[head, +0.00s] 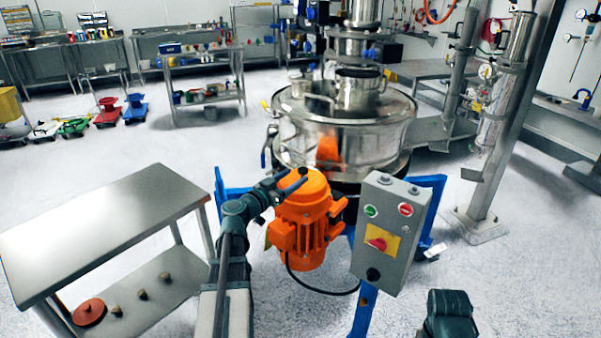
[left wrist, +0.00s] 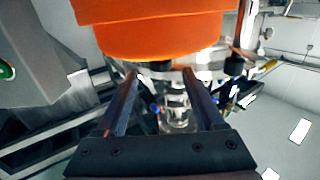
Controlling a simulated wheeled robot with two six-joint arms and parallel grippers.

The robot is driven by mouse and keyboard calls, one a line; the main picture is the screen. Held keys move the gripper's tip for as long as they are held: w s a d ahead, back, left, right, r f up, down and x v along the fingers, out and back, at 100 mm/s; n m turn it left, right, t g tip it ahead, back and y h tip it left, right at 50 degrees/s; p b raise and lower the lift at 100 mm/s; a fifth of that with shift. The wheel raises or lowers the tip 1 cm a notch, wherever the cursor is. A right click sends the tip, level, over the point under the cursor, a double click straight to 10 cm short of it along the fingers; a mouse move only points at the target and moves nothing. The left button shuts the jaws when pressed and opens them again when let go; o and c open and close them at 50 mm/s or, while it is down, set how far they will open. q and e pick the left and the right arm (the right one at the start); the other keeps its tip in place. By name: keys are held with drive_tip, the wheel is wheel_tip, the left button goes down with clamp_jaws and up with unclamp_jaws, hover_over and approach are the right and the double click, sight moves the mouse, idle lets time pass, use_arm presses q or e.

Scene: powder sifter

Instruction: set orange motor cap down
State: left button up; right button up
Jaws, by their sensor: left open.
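The orange motor cap (head: 305,181) sits on top of the orange motor (head: 304,226), which is mounted upright at the front of the steel sifter (head: 343,128). My left gripper (head: 293,185) is at the upper left of the cap, with its fingers open. In the left wrist view, the open fingers (left wrist: 166,95) have nothing between them. The orange cap (left wrist: 150,35) fills the top of that view, just beyond the fingertips. I cannot tell whether they touch it. My right gripper is not seen; only a dark part of my right arm shows at the lower right.
A grey control box (head: 391,230) with buttons stands right of the motor, close to it. A steel table (head: 105,228) at the left has a bare top. Its lower shelf holds a reddish disc (head: 89,312) and several small pieces. A black cable hangs below the motor.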

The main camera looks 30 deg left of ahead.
use_arm(q)
drive_tip(key=s+a, duration=0.1)
drive_tip(key=s, duration=0.7)
drive_tip(key=d+f+m+g+h, duration=0.25)
drive_tip(key=d+f+g, duration=0.3)
drive_tip(key=d, duration=0.75)
drive_tip(key=d+f+m+g+h, duration=0.1)
drive_tip(key=d+f+g+h, duration=0.25)
drive_tip(key=d+f, duration=0.65)
drive_tip(key=s+d+f+g+y, duration=0.3)
drive_tip(key=s+d+g+y, duration=0.1)
drive_tip(key=s+d, duration=0.3)
drive_tip(key=s+d+f+n+g+y, duration=0.1)
drive_tip(key=s+d+f+g+y, duration=0.2)
drive_tip(key=s+d+g+y, duration=0.2)
drive_tip(key=s+d, duration=0.3)
drive_tip(key=shift+d+f+y, duration=0.15)
drive_tip(key=shift+d+y, duration=0.2)
drive_tip(key=shift+y, duration=0.05)
drive_tip(key=shift+o, duration=0.5)
